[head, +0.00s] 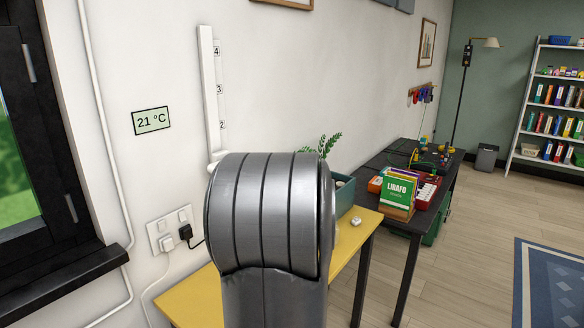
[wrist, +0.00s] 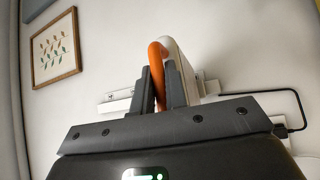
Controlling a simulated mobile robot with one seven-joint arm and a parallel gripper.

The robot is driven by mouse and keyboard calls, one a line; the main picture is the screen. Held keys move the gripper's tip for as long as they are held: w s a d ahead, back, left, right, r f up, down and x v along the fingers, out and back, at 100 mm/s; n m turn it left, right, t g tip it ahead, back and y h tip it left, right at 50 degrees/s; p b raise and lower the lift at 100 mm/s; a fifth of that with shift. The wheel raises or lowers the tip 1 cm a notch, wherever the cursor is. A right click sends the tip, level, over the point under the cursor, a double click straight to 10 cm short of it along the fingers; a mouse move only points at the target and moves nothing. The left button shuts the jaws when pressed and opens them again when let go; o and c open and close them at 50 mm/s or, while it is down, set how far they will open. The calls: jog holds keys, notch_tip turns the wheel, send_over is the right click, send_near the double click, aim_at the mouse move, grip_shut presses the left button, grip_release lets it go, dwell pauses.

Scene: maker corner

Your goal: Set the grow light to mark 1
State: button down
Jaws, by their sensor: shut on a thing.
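A white vertical rail (head: 208,100) is fixed to the wall in the head view, with marks 4, 3 and 2 showing from top to bottom. Its lower part and mark 1 are hidden behind my arm. A small white piece shows at the rail just above my arm; I cannot tell if it is part of the grow light. In the wrist view my gripper (wrist: 163,85) is shut on an orange handle (wrist: 157,58). A white body (wrist: 180,68), likely the grow light, shows right behind the handle. My gripper is hidden in the head view.
A yellow table (head: 354,240) stands under the rail, with a green planter (head: 344,197) and a small silvery object (head: 356,221) on it. A dark desk (head: 400,222) with boxes is to the right. Wall sockets (head: 172,230) with plugs and cables are left of my arm.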

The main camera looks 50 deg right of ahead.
jog(key=shift+f, duration=0.65)
jog(key=shift+f, duration=0.1)
jog(key=c, duration=1.5)
grip_release()
jog(key=shift+o, duration=0.2)
jog(key=v, duration=1)
jog(key=shift+s+a, duration=0.25)
jog(key=shift+s, duration=0.05)
